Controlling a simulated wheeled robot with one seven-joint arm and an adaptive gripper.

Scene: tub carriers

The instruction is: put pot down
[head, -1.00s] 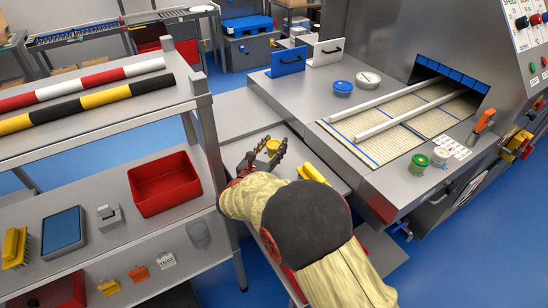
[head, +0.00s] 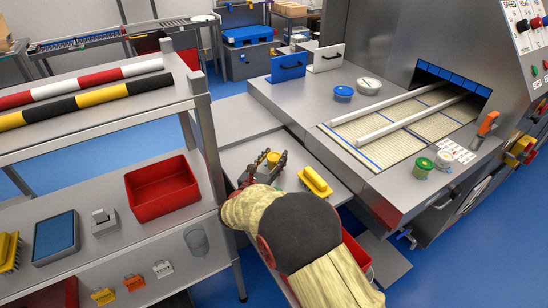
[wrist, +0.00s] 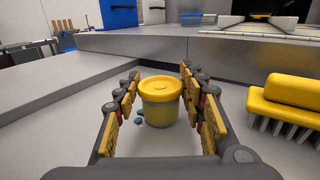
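In the head view the pot (head: 273,157) shows small at the far end of my fingers. My gripper (wrist: 160,90) is open, with one finger on each side of the pot. Narrow gaps show between the finger pads and the pot's body. Near the fingertips the gap is too small to judge contact. My arm hides part of the surface in the head view.
A yellow brush (wrist: 292,103) lies right of my gripper. A conveyor machine (head: 400,125) stands to the right and a shelf with a red bin (head: 162,187) to the left. The surface left of the pot is clear.

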